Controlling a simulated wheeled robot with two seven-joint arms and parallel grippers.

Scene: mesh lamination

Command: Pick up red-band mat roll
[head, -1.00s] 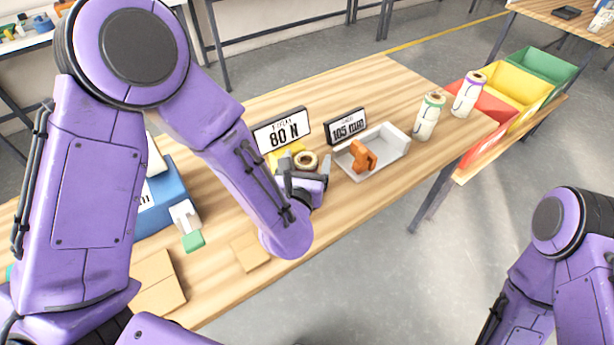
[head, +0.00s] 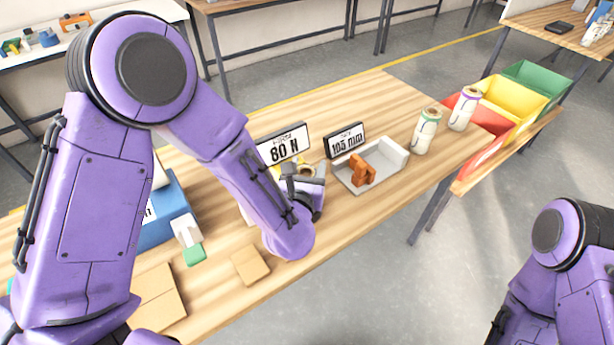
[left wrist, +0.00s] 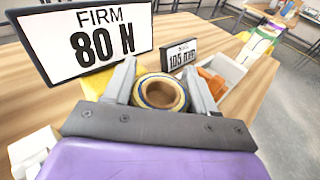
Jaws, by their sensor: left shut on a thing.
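In the left wrist view, an upright roll (left wrist: 160,92) with a brown hollow core, cream edge and dark blue ring stands between my gripper's fingers. I see no red band on it; its side is mostly hidden. My left gripper (left wrist: 160,88) is shut on this roll, one finger on each side. In the head view, my left gripper (head: 304,176) is at the roll, in front of the "80 N" sign (head: 283,149), and covers most of it. Two other rolls stand at the table's far right, one with green trim (head: 426,131), one with purple trim (head: 464,108).
A grey tray (head: 391,161) with an orange part (head: 361,170) lies right of the gripper, before the "105 mm" sign (head: 345,140). A blue box (head: 168,212) stands left. Red, yellow and green bins (head: 543,76) stand beyond the table's right end.

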